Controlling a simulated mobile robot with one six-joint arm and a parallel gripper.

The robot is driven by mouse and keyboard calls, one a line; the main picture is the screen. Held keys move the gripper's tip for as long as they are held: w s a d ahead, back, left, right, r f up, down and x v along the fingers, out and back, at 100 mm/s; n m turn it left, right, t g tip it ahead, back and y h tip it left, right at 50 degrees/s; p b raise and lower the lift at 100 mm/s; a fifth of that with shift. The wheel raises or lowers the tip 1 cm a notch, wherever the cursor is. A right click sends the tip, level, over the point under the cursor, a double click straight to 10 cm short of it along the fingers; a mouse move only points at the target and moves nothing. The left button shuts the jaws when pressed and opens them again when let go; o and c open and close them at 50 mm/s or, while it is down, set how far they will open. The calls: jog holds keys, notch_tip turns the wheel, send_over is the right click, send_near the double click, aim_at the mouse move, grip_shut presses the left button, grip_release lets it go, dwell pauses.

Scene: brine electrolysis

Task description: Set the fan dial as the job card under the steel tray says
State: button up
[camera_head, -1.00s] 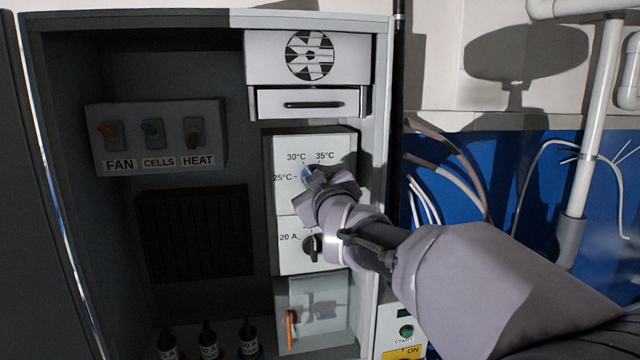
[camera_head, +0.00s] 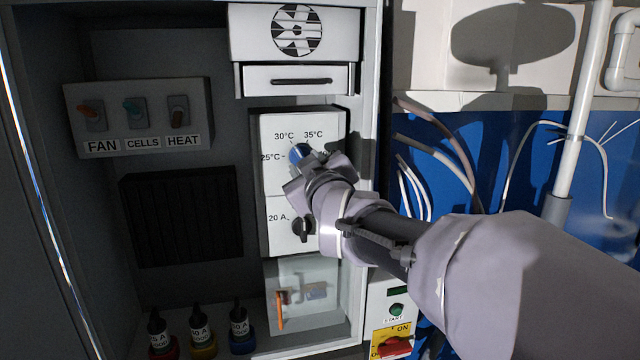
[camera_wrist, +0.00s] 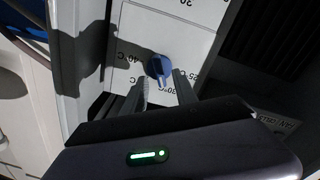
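The blue fan dial (camera_head: 299,152) is on a white panel inside the cabinet, with 25°C, 30°C and 35°C marks around it. It also shows in the wrist view (camera_wrist: 158,67), where 40°C, 25°C and 30°C marks can be read at least in part. Its exact setting is hard to tell. My gripper (camera_head: 318,168) is at the dial's lower right in the head view. In the wrist view my gripper (camera_wrist: 161,88) has its two fingers apart, with the dial between or just beyond their tips; I see no clear contact. The job card and steel tray are not in view.
Below the dial is a black knob (camera_head: 301,229) marked 20 A. FAN, CELLS and HEAT switches (camera_head: 137,115) are at left. A drawer (camera_head: 300,80) is above, a clear cover (camera_head: 303,295) below. Several bottles (camera_head: 202,335) stand on the cabinet floor. Cables hang at right.

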jog(key=b+v, duration=0.1)
jog(key=v, duration=1.2)
jog(key=shift+s, duration=0.35)
jog(key=shift+d, duration=0.1)
jog(key=s+d+f+m+g+h+b, duration=0.1)
jog(key=s+d+f+m+g+b, duration=0.2)
jog(key=f, duration=0.5)
jog(key=s+d+f+m+g+b, duration=0.1)
jog(key=s+d+f+b, duration=0.15)
jog(key=f+b, duration=0.4)
jog(key=s+d+f+m+g+h+b, duration=0.1)
jog(key=s+d+f+m+b, duration=0.15)
jog(key=f, duration=0.75)
jog(key=s+d+f+m+g+b, duration=0.1)
jog(key=s+f+m+g+b, duration=0.2)
jog(key=s+f, duration=0.5)
jog(key=s+d+f+m+g+h+b, duration=0.1)
jog(key=s+f+m+g+b, duration=0.2)
jog(key=s+f, duration=0.5)
notch_tip(320, 180, down, 6)
jog(key=shift+d+r+m+g+b, duration=0.15)
jog(key=shift+d+m+g+b, duration=0.3)
jog(key=shift+b, duration=0.65)
jog(key=shift+a, duration=0.15)
